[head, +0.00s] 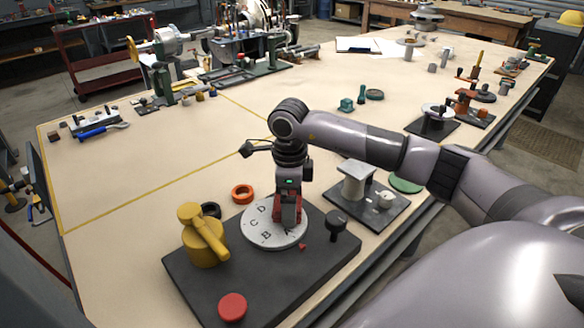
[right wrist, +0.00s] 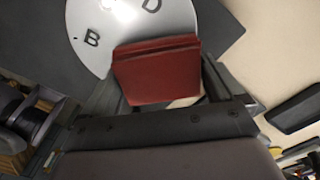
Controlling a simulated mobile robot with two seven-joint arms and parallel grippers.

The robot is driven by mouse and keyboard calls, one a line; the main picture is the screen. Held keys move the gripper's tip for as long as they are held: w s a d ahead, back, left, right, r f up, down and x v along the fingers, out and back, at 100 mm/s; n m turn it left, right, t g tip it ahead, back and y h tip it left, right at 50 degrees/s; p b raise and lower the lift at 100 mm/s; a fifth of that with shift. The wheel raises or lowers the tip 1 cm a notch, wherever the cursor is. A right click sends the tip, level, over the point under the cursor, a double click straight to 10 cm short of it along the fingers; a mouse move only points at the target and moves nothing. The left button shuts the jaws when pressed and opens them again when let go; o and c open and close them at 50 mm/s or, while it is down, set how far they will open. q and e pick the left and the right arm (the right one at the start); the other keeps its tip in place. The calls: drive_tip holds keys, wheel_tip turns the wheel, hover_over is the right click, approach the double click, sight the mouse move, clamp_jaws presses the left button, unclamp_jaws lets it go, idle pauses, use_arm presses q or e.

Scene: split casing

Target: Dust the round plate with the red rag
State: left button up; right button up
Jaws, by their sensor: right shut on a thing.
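The round plate (head: 262,238) is a light grey disc marked with letters, lying on a dark base board (head: 190,268). In the right wrist view the plate (right wrist: 115,25) shows at the top, with B and D readable. My right gripper (head: 288,218) is over the right part of the plate, pointing down and shut on the red rag (head: 283,216). In the right wrist view the folded red rag (right wrist: 155,72) sits between the fingers and hides part of the plate's edge. I cannot tell whether the rag touches the plate. My left gripper is not in view.
On the board, a yellow handled part (head: 205,238) stands left of the plate, a red disc (head: 232,307) lies in front and a black knob (head: 336,222) stands right. An orange ring (head: 242,194) lies behind. The table's middle left (head: 130,180) is clear.

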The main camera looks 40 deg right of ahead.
drive_tip(key=r, duration=0.1)
drive_tip(key=r+p, duration=0.1)
drive_tip(key=r, duration=0.1)
drive_tip(key=shift+a, duration=0.3)
drive_tip(key=shift+r+p, duration=1.45)
drive_tip(key=shift+r, duration=0.8)
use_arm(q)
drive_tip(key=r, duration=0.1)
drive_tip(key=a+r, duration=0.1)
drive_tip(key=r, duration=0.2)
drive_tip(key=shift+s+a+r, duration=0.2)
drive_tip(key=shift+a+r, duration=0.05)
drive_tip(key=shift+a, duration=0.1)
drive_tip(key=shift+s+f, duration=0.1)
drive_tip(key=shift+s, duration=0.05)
use_arm(e)
drive_tip(key=shift+s+f, duration=0.1)
